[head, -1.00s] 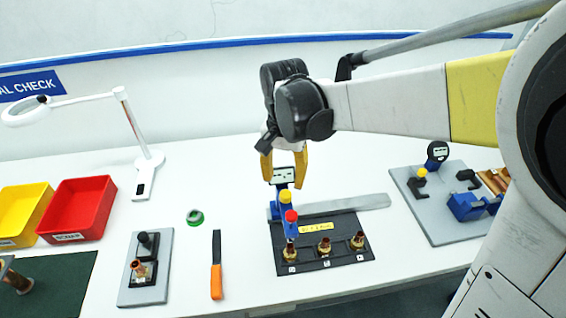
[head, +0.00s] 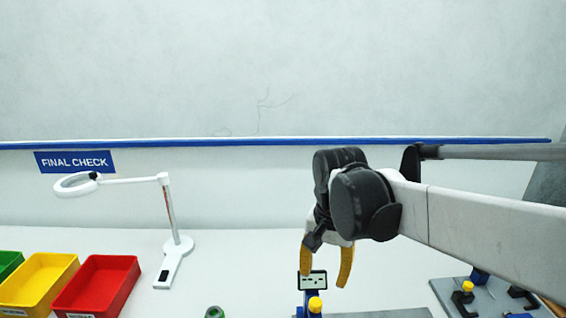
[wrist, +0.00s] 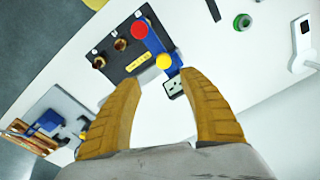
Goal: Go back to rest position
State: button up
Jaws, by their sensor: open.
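My gripper (head: 327,266) hangs from my arm at the right of the head view, its two yellow fingers apart with nothing between them. It also shows open and empty in the wrist view (wrist: 160,100). Beyond the fingertips, a blue gauge stand (wrist: 156,42) with a red knob, a yellow knob and a small display (wrist: 173,87) is on the bench. In the head view the display (head: 313,281) appears just behind the fingers. The fingers do not appear to hold it. A dark plate (wrist: 120,66) with copper fittings lies beside the stand.
A white magnifier lamp (head: 170,240) stands on the bench at left. Red (head: 98,287), yellow (head: 40,284) and green (head: 8,264) bins sit left of it. A grey fixture plate (head: 450,292) is at right. A green ring (head: 214,312) lies near the front.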

jog(key=s+d+f+n+t+b, duration=0.4)
jog(key=s+d+f+t+b, duration=0.2)
jog(key=s+d+f+b, duration=0.3)
notch_tip(320, 180, down, 2)
jog(key=shift+s+f+n+b, duration=0.3)
jog(key=shift+s+n, duration=0.1)
jog(key=shift+s, duration=0.85)
